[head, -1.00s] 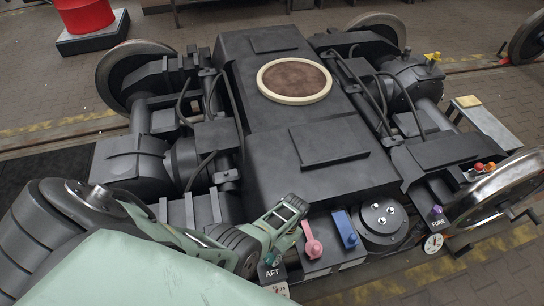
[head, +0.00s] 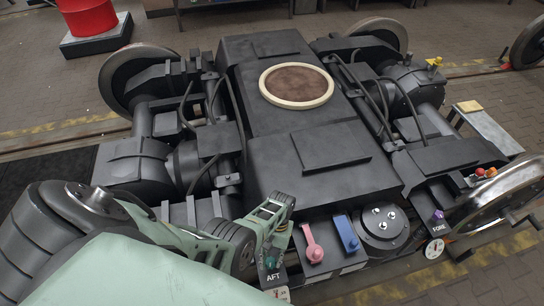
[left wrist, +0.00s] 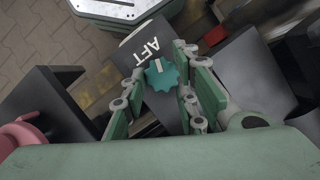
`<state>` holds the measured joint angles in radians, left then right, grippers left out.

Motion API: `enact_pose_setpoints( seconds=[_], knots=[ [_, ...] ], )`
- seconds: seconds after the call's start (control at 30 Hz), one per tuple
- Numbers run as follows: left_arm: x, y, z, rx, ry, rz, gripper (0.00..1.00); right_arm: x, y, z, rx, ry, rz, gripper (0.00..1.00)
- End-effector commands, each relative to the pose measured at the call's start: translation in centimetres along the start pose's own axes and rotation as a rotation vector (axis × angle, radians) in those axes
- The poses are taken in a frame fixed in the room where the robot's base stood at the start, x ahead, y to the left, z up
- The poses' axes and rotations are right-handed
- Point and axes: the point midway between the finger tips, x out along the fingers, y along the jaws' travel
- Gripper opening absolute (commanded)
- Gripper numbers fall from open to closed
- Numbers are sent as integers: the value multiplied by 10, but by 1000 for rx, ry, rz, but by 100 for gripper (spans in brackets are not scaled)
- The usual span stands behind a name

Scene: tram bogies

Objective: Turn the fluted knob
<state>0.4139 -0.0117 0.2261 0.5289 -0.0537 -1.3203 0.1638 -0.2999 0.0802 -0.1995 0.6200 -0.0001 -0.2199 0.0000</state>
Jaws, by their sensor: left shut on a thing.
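A teal fluted knob (left wrist: 160,76) with a pale pointer line sits on a dark box (left wrist: 143,42) marked AFT. In the head view the knob (head: 271,263) shows only in part, just under my left gripper (head: 272,248). In the left wrist view the two fingers of my left gripper (left wrist: 159,72) stand on either side of the knob and are shut on it. A second, purple knob (head: 438,215) is on the box marked FORE at the right. My right gripper is not in view.
A pink lever (head: 315,252), a blue lever (head: 347,236) and a round dark cap (head: 383,222) are to the right of the AFT box. The dark bogie frame (head: 290,160) rises behind. A gauge (head: 434,248) hangs below the FORE box.

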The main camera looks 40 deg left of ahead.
Motion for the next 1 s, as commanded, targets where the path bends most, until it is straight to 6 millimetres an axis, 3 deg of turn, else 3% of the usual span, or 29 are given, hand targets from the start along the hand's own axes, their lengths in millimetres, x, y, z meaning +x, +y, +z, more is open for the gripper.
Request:
enact_pose_setpoints(
  seconds=[0.03, 0.3, 0.33, 0.5, 1.0],
  knots=[
    [7, 6, 8, 2, -18, 12, 1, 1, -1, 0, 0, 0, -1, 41],
    [7, 6, 8, 2, -18, 12, 1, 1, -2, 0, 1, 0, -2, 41],
    [7, 6, 8, 3, -17, 12, 28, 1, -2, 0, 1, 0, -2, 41],
    [6, 6, 7, 3, -16, 12, 41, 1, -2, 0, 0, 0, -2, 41],
    [2, 3, 2, 1, -4, 6, 41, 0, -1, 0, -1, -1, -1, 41]
  ],
)
